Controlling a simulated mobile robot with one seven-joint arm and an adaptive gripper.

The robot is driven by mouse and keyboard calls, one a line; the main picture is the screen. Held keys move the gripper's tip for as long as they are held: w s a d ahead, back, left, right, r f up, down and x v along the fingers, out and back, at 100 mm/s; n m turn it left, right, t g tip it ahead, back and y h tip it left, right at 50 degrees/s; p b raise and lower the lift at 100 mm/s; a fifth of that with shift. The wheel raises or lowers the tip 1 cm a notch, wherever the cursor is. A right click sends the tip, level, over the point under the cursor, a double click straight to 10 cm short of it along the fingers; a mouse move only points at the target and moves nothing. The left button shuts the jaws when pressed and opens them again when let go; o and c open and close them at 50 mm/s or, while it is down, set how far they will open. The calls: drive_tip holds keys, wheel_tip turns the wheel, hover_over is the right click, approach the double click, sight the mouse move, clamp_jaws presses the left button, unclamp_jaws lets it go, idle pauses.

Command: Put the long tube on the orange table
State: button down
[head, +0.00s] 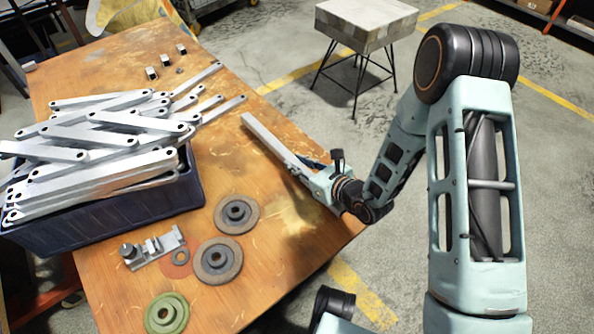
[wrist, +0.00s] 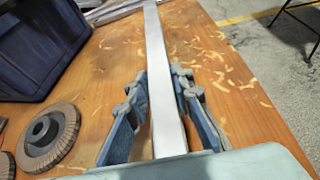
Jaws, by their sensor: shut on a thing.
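The long tube (head: 265,136) is a straight, pale grey bar over the right part of the orange table (head: 205,165). My gripper (head: 300,170) is shut on the tube near its close end, at the table's right edge. In the wrist view the tube (wrist: 156,45) runs straight away between the two fingers of my gripper (wrist: 157,80), over the worn orange top (wrist: 215,65). I cannot tell whether the tube touches the table or hangs just above it. Its near end is hidden by the gripper.
A dark blue crate (head: 110,215) heaped with galvanized brackets (head: 120,130) stands at the left. Grinding discs (head: 218,260), a green disc (head: 166,313) and a metal fixture (head: 152,246) lie in front. A block-topped stool (head: 366,22) stands on the floor behind. The table's middle is clear.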

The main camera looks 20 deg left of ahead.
drive_tip(key=shift+s+a+f, duration=0.1)
drive_tip(key=shift+f, duration=0.85)
drive_tip(key=shift+f, duration=0.2)
drive_tip(key=c, duration=1.7)
unclamp_jaws()
drive_tip(key=shift+s+d+r, duration=0.1)
drive_tip(key=shift+d+r, duration=0.15)
drive_tip(key=p+v, duration=0.3)
drive_tip(key=v, duration=0.8)
drive_tip(key=shift+s+d+r+p, duration=0.1)
drive_tip(key=shift+s+d+p, duration=0.05)
drive_tip(key=shift+d+p, duration=0.15)
